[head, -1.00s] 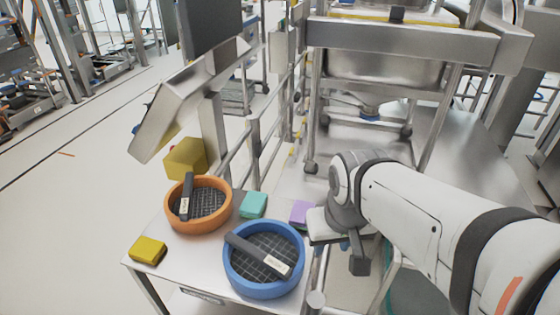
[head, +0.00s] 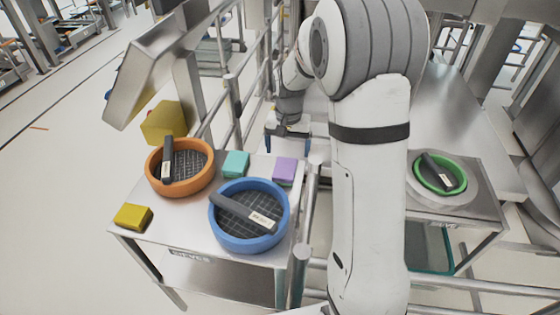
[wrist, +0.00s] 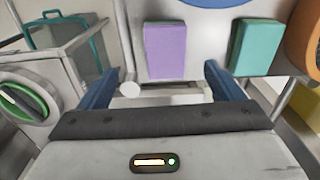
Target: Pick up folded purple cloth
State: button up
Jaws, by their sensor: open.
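The folded purple cloth (head: 284,170) lies on the right back part of the metal table (head: 190,225), beside the blue-rimmed sieve. In the wrist view the purple cloth (wrist: 165,50) lies ahead of my fingers, roughly between them and apart from them. My gripper (head: 287,145) is just behind the cloth in the head view, its blue fingers spread. In the wrist view my gripper (wrist: 156,82) is open and empty.
A teal cloth (head: 236,164) lies left of the purple one. A blue sieve (head: 282,222), an orange sieve (head: 207,180) and a yellow cloth (head: 132,217) share the table. A metal rail (head: 301,260) runs along its right side. A green sieve (head: 459,188) stands on another table.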

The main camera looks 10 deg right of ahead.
aim_at(285, 168)
jog(key=w+f, duration=0.2)
jog(key=f, duration=0.1)
jog(key=shift+w+f, duration=0.1)
jog(key=shift+f, duration=0.05)
notch_tip(285, 168, down, 7)
jog(key=shift+a+f+p, duration=0.1)
jog(key=shift+a+p, duration=0.05)
jog(key=shift+p, duration=0.2)
jog(key=shift+c, duration=0.6)
jog(key=c, duration=0.9)
jog(key=shift+c, duration=0.2)
notch_tip(285, 168, up, 10)
